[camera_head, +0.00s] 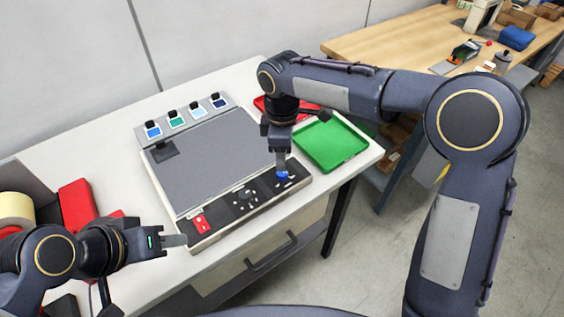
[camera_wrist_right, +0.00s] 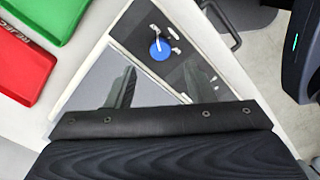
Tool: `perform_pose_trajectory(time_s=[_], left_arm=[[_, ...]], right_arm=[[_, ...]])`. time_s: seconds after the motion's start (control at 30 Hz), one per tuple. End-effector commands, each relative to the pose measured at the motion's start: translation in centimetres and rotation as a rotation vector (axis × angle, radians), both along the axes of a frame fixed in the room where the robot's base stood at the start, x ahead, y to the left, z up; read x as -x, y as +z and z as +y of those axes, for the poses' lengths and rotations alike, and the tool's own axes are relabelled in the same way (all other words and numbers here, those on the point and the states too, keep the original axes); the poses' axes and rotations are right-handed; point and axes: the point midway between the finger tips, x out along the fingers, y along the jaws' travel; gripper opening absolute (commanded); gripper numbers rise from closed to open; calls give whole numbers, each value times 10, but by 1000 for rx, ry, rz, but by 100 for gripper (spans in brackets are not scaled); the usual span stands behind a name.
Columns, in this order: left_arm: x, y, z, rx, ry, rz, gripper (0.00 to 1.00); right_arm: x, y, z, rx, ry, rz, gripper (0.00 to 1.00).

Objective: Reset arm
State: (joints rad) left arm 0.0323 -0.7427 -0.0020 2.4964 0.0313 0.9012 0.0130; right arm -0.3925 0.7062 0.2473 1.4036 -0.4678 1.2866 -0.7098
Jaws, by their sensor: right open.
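My right gripper (camera_head: 280,163) points down over the front right end of the label machine (camera_head: 215,150), close above a blue knob (camera_head: 282,176). In the right wrist view its jaws are open, and the blue knob (camera_wrist_right: 160,50) with a white pointer shows beyond them. Nothing is seen held between the jaws. Whether a finger touches the knob cannot be told. My left gripper (camera_head: 177,241) reaches in at the lower left, near the machine's red switch (camera_head: 199,222). Its fingers overlap, so its opening is unclear.
A green tray (camera_head: 330,145) stands right of the machine, with a red tray (camera_head: 262,105) behind it, marked REJECT in the wrist view (camera_wrist_right: 22,60). Red parts (camera_head: 77,204) and a cream roll (camera_head: 14,209) lie at left. A wooden bench (camera_head: 400,45) stands behind.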

Motion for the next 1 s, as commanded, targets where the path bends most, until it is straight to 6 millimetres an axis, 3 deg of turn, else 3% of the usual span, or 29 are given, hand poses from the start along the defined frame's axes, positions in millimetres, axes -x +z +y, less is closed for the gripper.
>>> perform_pose_trajectory(time_s=[0.17, 0.7, 0.77, 0.87, 1.0], left_arm=[[0, -1, 0, 0, 0, 0, 36], [0, -1, 0, 0, 0, 0, 36], [0, -1, 0, 0, 0, 0, 36], [0, -1, 0, 0, 0, 0, 36], [0, -1, 0, 0, 0, 0, 36]], right_arm=[[0, 12, 0, -1, 0, 1, 49], [1, 16, -5, -5, -15, -2, 49], [4, 22, -15, -14, -49, -10, 49], [16, 39, -46, -50, -168, -32, 49], [52, 63, -106, -135, -435, -66, 49]])
